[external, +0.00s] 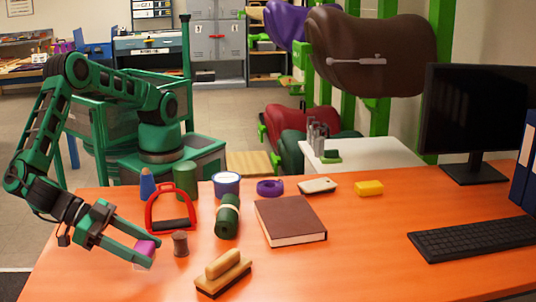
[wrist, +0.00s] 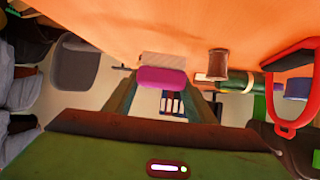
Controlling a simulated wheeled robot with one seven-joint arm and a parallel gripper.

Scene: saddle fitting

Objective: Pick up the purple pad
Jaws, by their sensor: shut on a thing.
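The purple pad (external: 145,247) is small and pinkish purple. It sits between the fingertips of my green gripper (external: 142,254), at the front left of the orange table in the external view. In the wrist view the pad (wrist: 162,78) shows between the two finger ends of my gripper (wrist: 163,88), which is shut on it. A pale grey patch borders the pad in the wrist view. I cannot tell whether the pad touches the table.
Right of my gripper are a brown spool (external: 180,244), a red stirrup (external: 170,212), a yellow-backed brush (external: 223,272) and a dark green roll (external: 228,216). A brown book (external: 290,220) lies mid-table. The orange table (external: 330,270) is clear at the front right.

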